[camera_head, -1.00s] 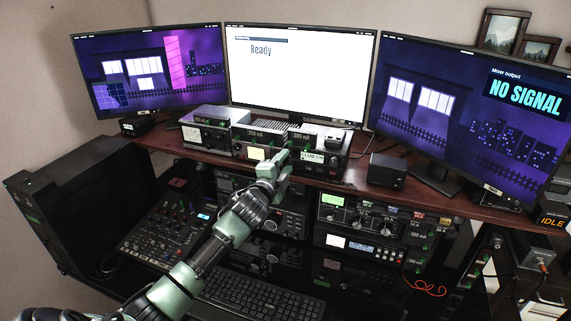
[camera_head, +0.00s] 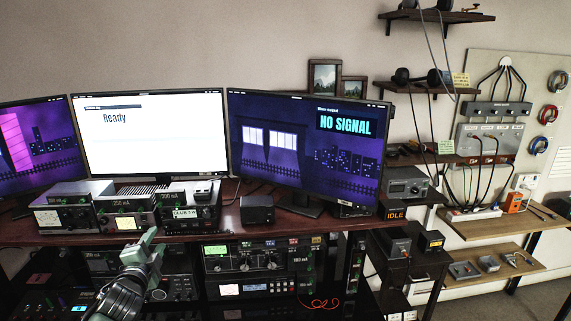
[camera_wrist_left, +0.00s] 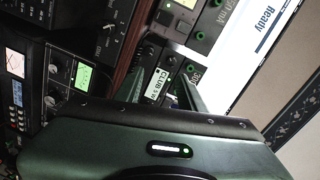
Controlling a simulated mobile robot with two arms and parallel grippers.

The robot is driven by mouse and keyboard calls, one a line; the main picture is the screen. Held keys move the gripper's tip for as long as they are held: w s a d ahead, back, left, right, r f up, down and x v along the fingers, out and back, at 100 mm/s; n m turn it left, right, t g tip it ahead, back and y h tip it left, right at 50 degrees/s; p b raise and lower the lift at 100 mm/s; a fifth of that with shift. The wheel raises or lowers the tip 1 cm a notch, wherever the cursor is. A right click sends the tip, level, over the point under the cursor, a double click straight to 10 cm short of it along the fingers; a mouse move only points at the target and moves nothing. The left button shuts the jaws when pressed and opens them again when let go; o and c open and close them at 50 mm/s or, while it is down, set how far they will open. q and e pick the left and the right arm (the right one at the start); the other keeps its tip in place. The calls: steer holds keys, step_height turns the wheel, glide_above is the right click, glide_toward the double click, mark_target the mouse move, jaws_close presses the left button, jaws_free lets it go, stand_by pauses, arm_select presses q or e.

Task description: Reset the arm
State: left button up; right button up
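My left gripper (camera_head: 147,240) is in front of the desk edge, below the small units on the desk. In the left wrist view its two fingers (camera_wrist_left: 160,92) stand apart with nothing visible between them, so it is open. Past the fingers shows a unit with a label that seems to read CLUB 5 W (camera_wrist_left: 157,84). In the head view this labelled unit (camera_head: 187,213) stands on the desk just above the gripper. A 250 mA unit (camera_head: 126,211) with a lit yellow panel is to its left. My right gripper is not in view.
Three monitors stand at the back; the middle one (camera_head: 150,135) reads Ready, the right one (camera_head: 300,165) NO SIGNAL. A small black box (camera_head: 257,209) is on the desk. A rack (camera_head: 262,257) with a green display is below. Shelves and a cabled panel (camera_head: 490,140) are at the right.

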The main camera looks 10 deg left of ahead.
arm_select(q)
steer(key=s+d+f+n+g+h, duration=0.1)
steer(key=s+d+f+n+g, duration=0.4)
steer(key=s+d+f, duration=0.8)
steer(key=s+d+f+n+g+h, duration=0.1)
steer(key=s+d+f+n+g, duration=0.15)
steer(key=s, duration=0.75)
steer(key=s+d+f+n+g+h, duration=0.1)
steer(key=s+d+f+g, duration=0.2)
steer(key=s, duration=0.6)
steer(key=s+d+f+n+g+h, duration=0.1)
steer(key=s+d+n+g, duration=0.2)
steer(key=s, duration=0.7)
step_height(320, 180, down, 30)
steer(key=r+m+b, duration=0.1)
steer(key=b, duration=0.4)
steer(key=s+a+f+g+b, duration=0.1)
steer(key=s+f+b, duration=0.1)
steer(key=s+f, duration=0.7)
steer(key=s+a+f+g+b, duration=0.1)
steer(key=s+f+b, duration=0.1)
steer(key=s+f, duration=0.7)
step_height(320, 180, down, 4)
steer(key=shift+s+a+f, duration=0.15)
steer(key=shift+a, duration=0.1)
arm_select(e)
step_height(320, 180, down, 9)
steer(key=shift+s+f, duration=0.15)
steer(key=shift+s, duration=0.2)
